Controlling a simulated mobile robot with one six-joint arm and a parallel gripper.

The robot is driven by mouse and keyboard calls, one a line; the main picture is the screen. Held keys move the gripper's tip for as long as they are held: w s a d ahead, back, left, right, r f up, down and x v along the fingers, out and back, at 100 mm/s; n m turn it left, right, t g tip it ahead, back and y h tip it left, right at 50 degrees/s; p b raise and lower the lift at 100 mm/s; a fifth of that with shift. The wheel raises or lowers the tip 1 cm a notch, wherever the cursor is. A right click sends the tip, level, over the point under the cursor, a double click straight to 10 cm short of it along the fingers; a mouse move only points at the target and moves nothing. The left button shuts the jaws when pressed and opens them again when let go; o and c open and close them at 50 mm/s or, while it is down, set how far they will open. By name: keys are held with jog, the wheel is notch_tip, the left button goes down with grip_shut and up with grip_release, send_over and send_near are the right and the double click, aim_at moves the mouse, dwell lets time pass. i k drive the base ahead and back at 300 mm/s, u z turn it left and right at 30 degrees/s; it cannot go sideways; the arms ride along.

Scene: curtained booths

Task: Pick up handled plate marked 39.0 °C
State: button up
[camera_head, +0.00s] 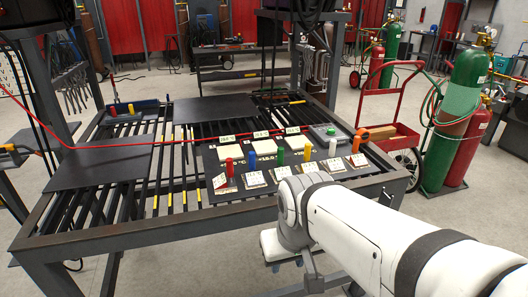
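A dark board (205,158) on the slatted table carries a front row of upright coloured handles with small white tags. They are red (229,168), blue (252,160), green (280,156), yellow (307,152), white (333,147) and orange (357,143). The lettering is too small to read, so I cannot tell which thing is marked 39.0 °C. My white arm reaches in from the lower right; I cannot make out gripper fingers.
Dark flat sheets (100,166) lie on the slats at left and back. A thin red line crosses above the table. A red cart (394,137) and gas cylinders (462,110) stand at right.

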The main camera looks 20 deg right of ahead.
aim_at(279, 173)
jog(key=i, duration=1)
jog(key=z, duration=0.05)
